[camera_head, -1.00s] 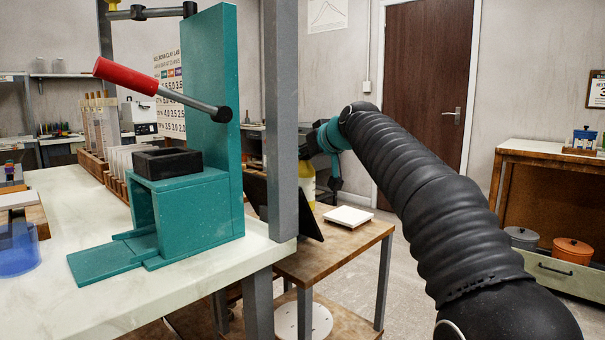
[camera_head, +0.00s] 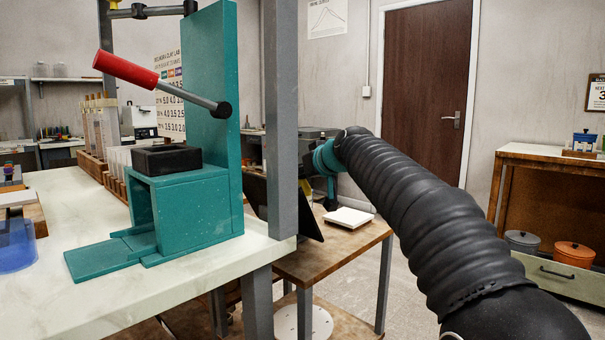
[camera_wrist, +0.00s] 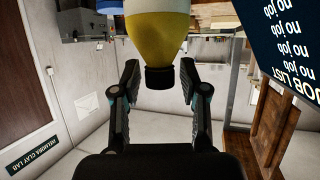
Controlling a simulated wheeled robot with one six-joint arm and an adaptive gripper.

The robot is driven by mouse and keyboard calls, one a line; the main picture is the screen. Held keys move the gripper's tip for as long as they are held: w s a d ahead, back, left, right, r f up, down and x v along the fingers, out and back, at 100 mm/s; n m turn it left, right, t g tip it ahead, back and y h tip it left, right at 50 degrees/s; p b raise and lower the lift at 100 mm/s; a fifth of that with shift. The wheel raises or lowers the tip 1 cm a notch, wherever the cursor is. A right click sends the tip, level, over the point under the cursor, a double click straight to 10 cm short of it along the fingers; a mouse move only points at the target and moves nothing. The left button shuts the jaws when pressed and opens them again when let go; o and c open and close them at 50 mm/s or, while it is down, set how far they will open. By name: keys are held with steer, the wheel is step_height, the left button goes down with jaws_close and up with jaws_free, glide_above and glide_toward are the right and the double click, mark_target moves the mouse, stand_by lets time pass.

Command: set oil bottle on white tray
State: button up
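The oil bottle (camera_wrist: 158,36) is yellow and white with a black cap (camera_wrist: 159,78). In the upside-down wrist view it is centred between the two fingers of my gripper (camera_wrist: 159,66), which close in at its shoulder below the cap. The bottle's lower part is out of that view. In the head view my gripper (camera_head: 306,186) is at the grey post, and the post hides most of the bottle. The white tray (camera_head: 349,217) lies flat on the small wooden side table (camera_head: 330,250), to the right of and below my gripper. Nothing stands on the tray.
The grey post (camera_head: 282,120) stands between the workbench (camera_head: 90,300) and the side table. A dark tilted screen (camera_head: 308,210) is by the post, close to the tray. A teal press (camera_head: 190,205) with a red handle occupies the bench. Floor right of the table is clear.

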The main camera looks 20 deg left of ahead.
steer(key=shift+r, duration=0.1)
steer(key=shift+d+r, duration=0.1)
steer(key=b+v, duration=0.1)
steer(key=v, duration=1)
steer(key=shift+s+d+r+b, duration=0.2)
steer(key=shift+s+d+b, duration=0.05)
steer(key=shift+d+b, duration=0.05)
steer(key=shift+d, duration=0.1)
